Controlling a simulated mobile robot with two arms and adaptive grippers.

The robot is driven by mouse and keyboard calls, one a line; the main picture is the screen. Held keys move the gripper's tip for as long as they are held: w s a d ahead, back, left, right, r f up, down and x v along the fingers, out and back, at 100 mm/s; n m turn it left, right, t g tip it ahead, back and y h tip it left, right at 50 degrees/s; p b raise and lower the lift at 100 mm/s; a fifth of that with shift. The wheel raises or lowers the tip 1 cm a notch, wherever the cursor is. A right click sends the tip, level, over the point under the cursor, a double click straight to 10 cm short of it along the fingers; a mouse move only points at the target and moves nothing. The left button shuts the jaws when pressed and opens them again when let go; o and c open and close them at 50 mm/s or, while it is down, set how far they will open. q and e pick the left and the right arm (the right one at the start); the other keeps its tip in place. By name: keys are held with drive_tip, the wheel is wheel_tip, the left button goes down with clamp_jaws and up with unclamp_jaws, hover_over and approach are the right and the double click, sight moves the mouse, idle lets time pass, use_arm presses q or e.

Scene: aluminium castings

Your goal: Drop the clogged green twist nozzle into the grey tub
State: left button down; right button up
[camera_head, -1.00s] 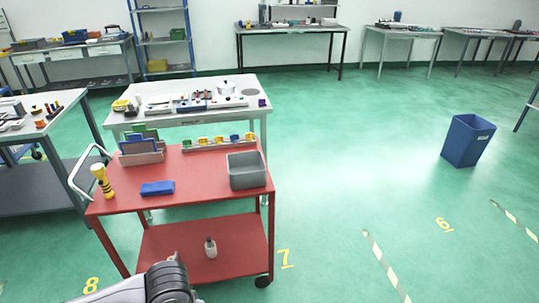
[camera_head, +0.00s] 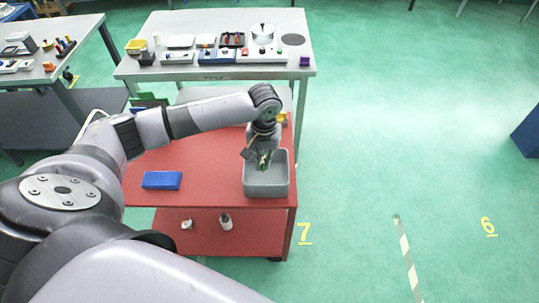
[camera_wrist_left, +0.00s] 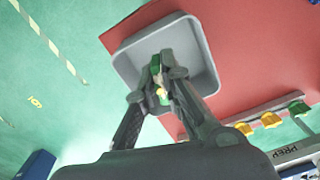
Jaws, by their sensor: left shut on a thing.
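The grey tub (camera_head: 267,187) stands at the right end of the red cart's top. It also shows in the left wrist view (camera_wrist_left: 200,42), and the part of its floor in sight looks empty. My left gripper (camera_head: 263,163) points down over the tub. In the left wrist view the fingertips (camera_wrist_left: 160,84) are shut on the green nozzle (camera_wrist_left: 156,68), which has a yellowish part. The fingers hide much of the nozzle. Its exact height above the tub floor is hard to tell. My right gripper is not in view.
The red cart (camera_head: 205,165) carries a blue block (camera_head: 161,180) left of the tub. A rack with yellow pieces (camera_wrist_left: 270,119) and a green piece (camera_wrist_left: 297,108) lies near the tub. Small bottles (camera_head: 226,222) stand on the lower shelf. A workbench (camera_head: 215,70) stands behind.

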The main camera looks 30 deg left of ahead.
use_arm(q)
wheel_tip(320, 180, up, 4)
drive_tip(key=w+a+n+p, duration=0.1)
drive_tip(key=w+a+p, duration=0.1)
drive_tip(key=w+a, duration=0.1)
wheel_tip(320, 180, down, 6)
drive_tip(key=b, duration=0.7)
drive_tip(key=shift+w+a, duration=0.3)
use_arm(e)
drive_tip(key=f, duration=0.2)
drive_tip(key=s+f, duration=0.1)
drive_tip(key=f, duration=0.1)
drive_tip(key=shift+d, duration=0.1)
use_arm(q)
drive_tip(key=c, duration=1.7)
unclamp_jaws()
drive_tip(key=shift+o, duration=0.2)
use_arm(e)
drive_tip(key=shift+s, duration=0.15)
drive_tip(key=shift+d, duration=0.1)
